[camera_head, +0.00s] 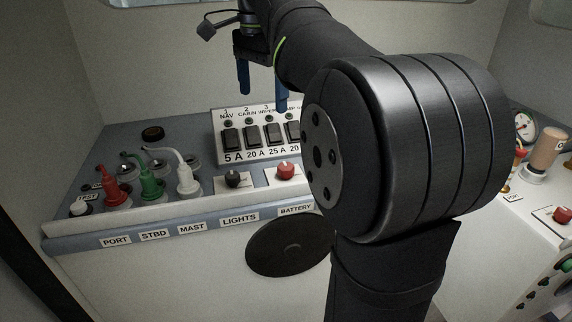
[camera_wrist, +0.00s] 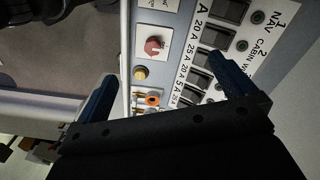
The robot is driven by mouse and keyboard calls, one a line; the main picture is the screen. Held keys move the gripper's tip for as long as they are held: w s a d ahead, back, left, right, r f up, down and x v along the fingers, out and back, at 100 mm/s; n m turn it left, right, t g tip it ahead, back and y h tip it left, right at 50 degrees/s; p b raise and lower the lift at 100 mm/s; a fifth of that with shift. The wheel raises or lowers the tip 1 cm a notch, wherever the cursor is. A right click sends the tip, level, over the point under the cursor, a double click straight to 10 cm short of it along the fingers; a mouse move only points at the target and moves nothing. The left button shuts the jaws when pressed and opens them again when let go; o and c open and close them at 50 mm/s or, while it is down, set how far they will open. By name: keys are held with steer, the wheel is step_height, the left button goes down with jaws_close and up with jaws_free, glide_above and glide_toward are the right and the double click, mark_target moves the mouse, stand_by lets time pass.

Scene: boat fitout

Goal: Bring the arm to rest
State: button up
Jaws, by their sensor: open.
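My gripper (camera_head: 263,84) hangs with its blue fingers pointing down, above and in front of the breaker switch panel (camera_head: 222,152). Its two fingers are apart with nothing between them. In the wrist view the blue fingers also stand wide apart, with the console face and a red knob (camera_wrist: 153,46) seen past the gap between them. My arm bends across the middle and right of the head view and hides the right part of the panel.
Left of the panel, red (camera_head: 113,190), green (camera_head: 150,178) and white (camera_head: 188,178) capped plugs stand on the console. A black knob (camera_head: 233,179) and a red knob (camera_head: 285,171) sit below the switches. A gauge (camera_head: 524,126) and a tan-topped lever (camera_head: 546,146) are at right.

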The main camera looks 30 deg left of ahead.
steer(key=w+d+r+m, duration=0.2)
steer(key=w+d+m, duration=0.1)
steer(key=d+m, duration=0.15)
step_height(320, 180, down, 10)
steer(key=shift+s+a, duration=0.3)
steer(key=shift+a, duration=0.05)
stand_by(0.6)
step_height(320, 180, up, 10)
stand_by(0.4)
step_height(320, 180, down, 10)
steer(key=r, duration=0.1)
step_height(320, 180, up, 6)
stand_by(1.0)
